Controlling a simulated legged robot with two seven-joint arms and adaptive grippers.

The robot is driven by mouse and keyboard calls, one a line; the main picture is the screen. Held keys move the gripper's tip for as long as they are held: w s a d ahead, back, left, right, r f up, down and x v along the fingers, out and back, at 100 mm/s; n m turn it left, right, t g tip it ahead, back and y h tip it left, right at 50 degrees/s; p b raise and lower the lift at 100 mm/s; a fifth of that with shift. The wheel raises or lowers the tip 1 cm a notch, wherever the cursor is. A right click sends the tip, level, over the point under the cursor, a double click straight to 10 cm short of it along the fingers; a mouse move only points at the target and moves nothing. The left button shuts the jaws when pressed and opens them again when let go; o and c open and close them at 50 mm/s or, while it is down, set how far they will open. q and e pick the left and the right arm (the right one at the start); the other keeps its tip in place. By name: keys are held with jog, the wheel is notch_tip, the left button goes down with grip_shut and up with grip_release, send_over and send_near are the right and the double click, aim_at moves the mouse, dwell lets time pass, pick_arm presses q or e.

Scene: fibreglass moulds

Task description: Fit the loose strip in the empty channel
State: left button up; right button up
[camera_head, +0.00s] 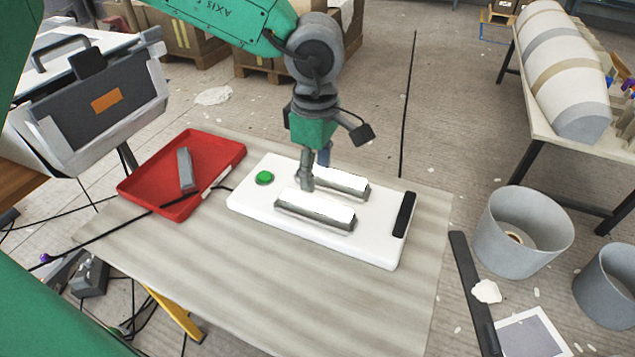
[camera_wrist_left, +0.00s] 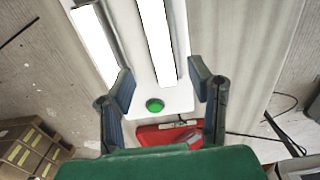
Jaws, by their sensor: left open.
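A grey strip (camera_head: 185,168) lies loose in the red tray (camera_head: 135,187). A white board (camera_head: 255,203) beside the tray carries two parallel grey bars with bright white tops, the near bar (camera_head: 315,211) and the far bar (camera_head: 345,182). I cannot tell which part is the empty channel. My left gripper (camera_head: 314,172) points down over the board near the left ends of the bars, open, with nothing seen between its fingers. In the left wrist view, its spread fingers (camera_wrist_left: 164,88) frame one bar's end and a green button (camera_wrist_left: 154,105). My right gripper is out of view.
A black bar (camera_head: 404,215) sits at the board's right end. A dark cable crosses the table by the tray. The table's front area (camera_head: 280,290) is clear. Grey buckets (camera_head: 520,235) stand on the floor at the right.

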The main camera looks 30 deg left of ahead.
pick_arm(q)
notch_tip(320, 180, up, 3)
jog(key=shift+r+p, duration=0.1)
jog(key=shift+p, duration=0.2)
